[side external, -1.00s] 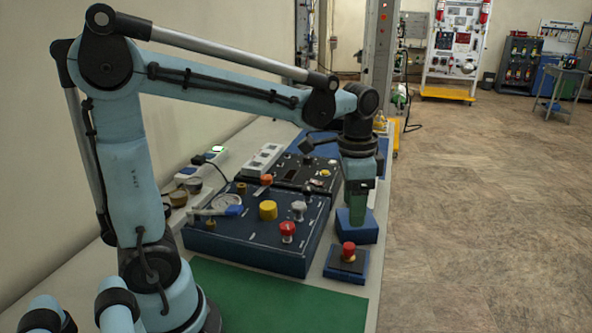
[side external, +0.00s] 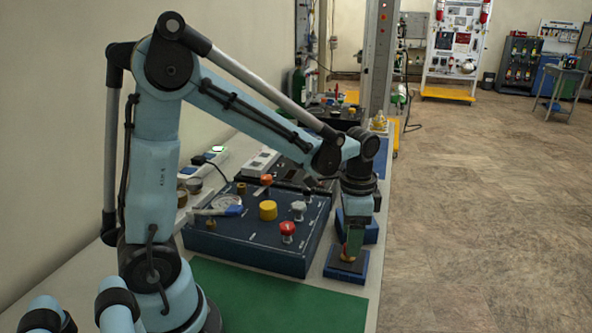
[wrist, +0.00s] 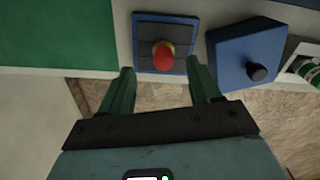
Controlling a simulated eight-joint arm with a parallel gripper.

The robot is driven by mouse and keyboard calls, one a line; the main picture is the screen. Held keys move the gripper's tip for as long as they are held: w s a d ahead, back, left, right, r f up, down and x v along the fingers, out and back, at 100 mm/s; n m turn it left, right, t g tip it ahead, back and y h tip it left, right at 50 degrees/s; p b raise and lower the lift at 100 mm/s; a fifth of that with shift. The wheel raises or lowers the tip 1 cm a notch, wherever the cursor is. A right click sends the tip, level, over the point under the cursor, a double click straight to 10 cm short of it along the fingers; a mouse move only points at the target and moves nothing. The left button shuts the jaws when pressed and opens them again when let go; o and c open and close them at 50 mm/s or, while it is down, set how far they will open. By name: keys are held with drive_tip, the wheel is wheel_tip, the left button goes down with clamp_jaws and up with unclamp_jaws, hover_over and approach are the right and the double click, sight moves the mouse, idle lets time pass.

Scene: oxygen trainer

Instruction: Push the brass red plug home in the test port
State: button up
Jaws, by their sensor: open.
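The red plug (wrist: 163,59) with a brass-coloured collar stands on the dark top plate of a small blue block (wrist: 144,19) in the wrist view. In the side view it is mostly hidden behind my fingers, above the same block (side external: 337,271). My gripper (wrist: 161,68) is open, its green fingers apart with the plug's head in line with the gap between them. In the side view my gripper (side external: 350,257) points down, low over the plate. I cannot tell whether a finger touches the plug, nor how deep the plug sits.
A second blue block (wrist: 245,50) with a black knob (wrist: 257,72) stands close beside. The large blue panel (side external: 235,248) carries a yellow knob (side external: 268,210), a red knob (side external: 287,228) and a gauge. The green mat (side external: 270,297) is bare.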

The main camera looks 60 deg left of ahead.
drive_tip(key=shift+a+f, duration=0.15)
drive_tip(key=shift+f, duration=0.95)
drive_tip(key=shift+a+f, duration=0.1)
drive_tip(key=shift+f, duration=1)
drive_tip(key=c, duration=1.1)
drive_tip(key=shift+c, duration=0.2)
drive_tip(key=shift+r, duration=0.2)
